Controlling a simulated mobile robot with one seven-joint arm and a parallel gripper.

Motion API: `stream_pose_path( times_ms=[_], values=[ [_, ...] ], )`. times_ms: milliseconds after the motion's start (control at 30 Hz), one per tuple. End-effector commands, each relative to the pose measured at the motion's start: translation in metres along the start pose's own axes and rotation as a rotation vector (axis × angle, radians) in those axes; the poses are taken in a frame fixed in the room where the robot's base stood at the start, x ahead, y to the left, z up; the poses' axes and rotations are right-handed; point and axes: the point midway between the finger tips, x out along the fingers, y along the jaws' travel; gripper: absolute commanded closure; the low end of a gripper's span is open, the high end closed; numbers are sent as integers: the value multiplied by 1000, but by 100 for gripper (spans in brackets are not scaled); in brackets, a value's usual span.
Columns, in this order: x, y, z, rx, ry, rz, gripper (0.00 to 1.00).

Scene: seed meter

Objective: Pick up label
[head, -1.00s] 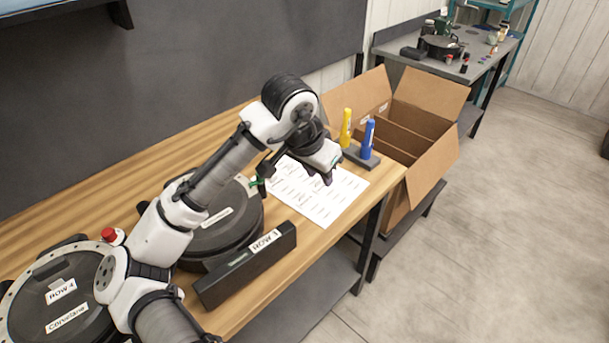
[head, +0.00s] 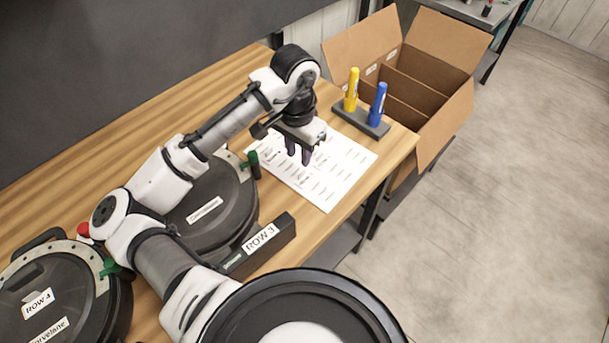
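A white sheet (head: 333,185) printed with rows of small label-like text lies flat on the wooden table near its right end. My gripper (head: 299,157) points down over the left part of the sheet. Its two dark fingers stand apart with a gap between them and nothing visible in it, so it is open. The height of the fingertips above the sheet is hard to tell. My gripper and arm hide part of the sheet. A white label reading ROW 3 (head: 261,238) is on a long black block (head: 282,234) at the table's front edge.
A round black seed meter (head: 225,222) stands left of the sheet, another (head: 95,310) at lower left. A yellow marker (head: 351,90) and a blue marker (head: 377,104) stand in a dark holder (head: 352,119) behind the sheet. An open cardboard box (head: 452,113) is beyond the table's end.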

Motion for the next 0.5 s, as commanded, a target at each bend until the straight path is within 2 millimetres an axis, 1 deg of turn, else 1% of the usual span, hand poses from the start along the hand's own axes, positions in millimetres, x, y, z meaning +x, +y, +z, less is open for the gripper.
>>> stream_pose_path(
  times_ms=[33,100,333,500],
  values=[
    [7,0,0,0,-2,1,72],
    [14,0,0,0,0,1,72],
    [27,0,0,1,-1,0,72],
    [51,1,-2,1,0,-1,72]
  ],
)
